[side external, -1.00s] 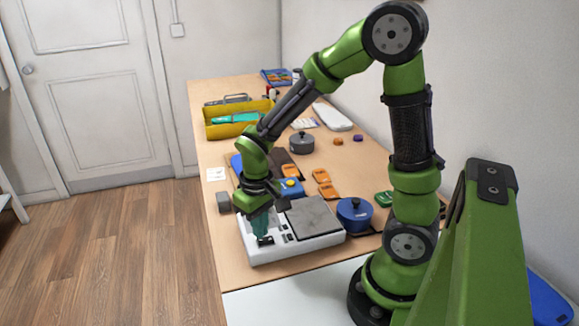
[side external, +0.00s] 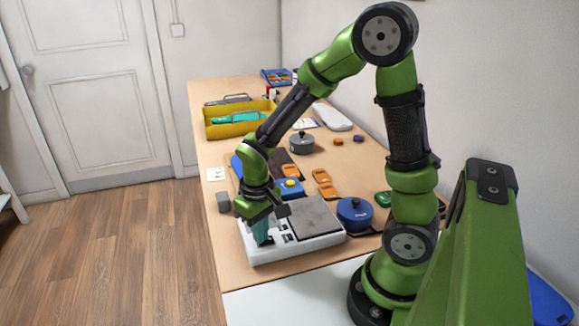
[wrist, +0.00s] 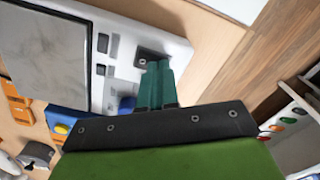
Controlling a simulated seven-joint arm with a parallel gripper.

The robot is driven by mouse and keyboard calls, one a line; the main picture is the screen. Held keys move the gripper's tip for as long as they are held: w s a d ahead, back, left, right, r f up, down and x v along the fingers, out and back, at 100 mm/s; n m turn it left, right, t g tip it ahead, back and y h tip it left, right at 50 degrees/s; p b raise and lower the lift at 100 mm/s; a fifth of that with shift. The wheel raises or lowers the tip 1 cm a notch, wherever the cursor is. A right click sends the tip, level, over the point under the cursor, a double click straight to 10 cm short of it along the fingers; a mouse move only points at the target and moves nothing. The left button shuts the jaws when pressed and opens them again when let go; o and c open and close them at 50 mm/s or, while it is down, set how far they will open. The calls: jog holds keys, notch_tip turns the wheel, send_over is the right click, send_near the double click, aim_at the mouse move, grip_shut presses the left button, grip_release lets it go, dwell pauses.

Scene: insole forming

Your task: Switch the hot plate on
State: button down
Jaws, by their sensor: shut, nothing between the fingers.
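The hot plate (side external: 290,252) is a white box with a grey square heating surface (side external: 315,217) on the bench's near part. In the wrist view, its white body (wrist: 122,75) shows a strip of small dark controls beside the heating surface. A dark square switch (wrist: 150,55) sits near one edge, right by my fingertips. My gripper (side external: 263,242) points down at the control side of the hot plate, its teal fingers together and empty. In the wrist view my gripper (wrist: 156,66) is at the edge of that switch. I cannot tell whether it touches, or the switch's position.
A blue lidded pot (side external: 354,214) stands right of the hot plate. Behind are a blue box with a yellow button (side external: 290,185), orange pieces (side external: 324,183), a grey pot (side external: 301,143) and a yellow tray (side external: 236,126). A grey block (side external: 223,202) sits at the bench's left edge.

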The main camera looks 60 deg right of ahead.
jog(key=shift+r, duration=3.45)
jog(key=shift+s+a+f, duration=0.1)
jog(key=shift+s+a, duration=0.05)
jog(key=s+a+r+t+y, duration=0.1)
jog(key=s+r+t, duration=0.2)
jog(key=r, duration=0.3)
jog(key=s+a+r+m+t+y, duration=0.1)
jog(key=s+a+r+t, duration=0.1)
jog(key=r, duration=0.4)
jog(key=shift+s+a+t, duration=0.15)
jog(key=shift+s+t, duration=0.45)
jog(key=shift+t, duration=0.5)
